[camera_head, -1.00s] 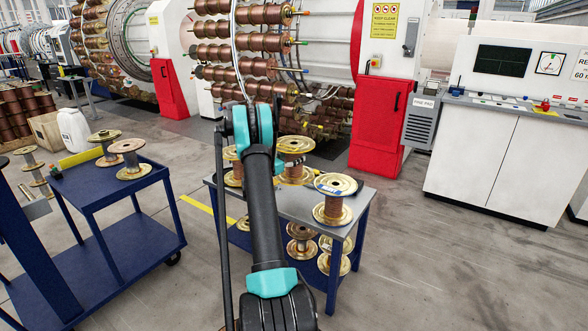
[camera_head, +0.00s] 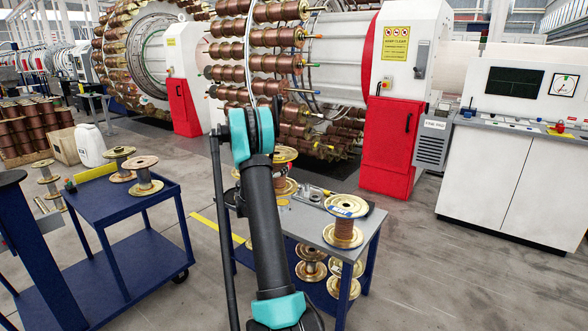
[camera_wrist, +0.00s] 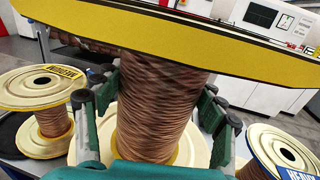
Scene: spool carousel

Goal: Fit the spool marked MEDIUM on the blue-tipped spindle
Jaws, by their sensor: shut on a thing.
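My gripper (camera_wrist: 160,97) is shut on a copper-wound spool (camera_wrist: 165,110), with green-backed fingers on both sides of the winding. The held spool's yellow-edged upper flange fills the top of the wrist view; its label is hidden. A spool with a yellow label (camera_wrist: 62,74) stands to its left; I cannot surely read the lettering. A spool with a blue HEAVY label (camera_wrist: 298,160) stands to its right, and also shows in the head view (camera_head: 344,232). In the head view my arm hides my gripper.
The grey-topped table (camera_head: 318,232) has more spools on its lower shelf. A blue cart (camera_head: 95,200) with two spools stands left. A red cabinet (camera_head: 390,145) and a white console (camera_head: 500,165) stand behind and right. Grey floor is open at right.

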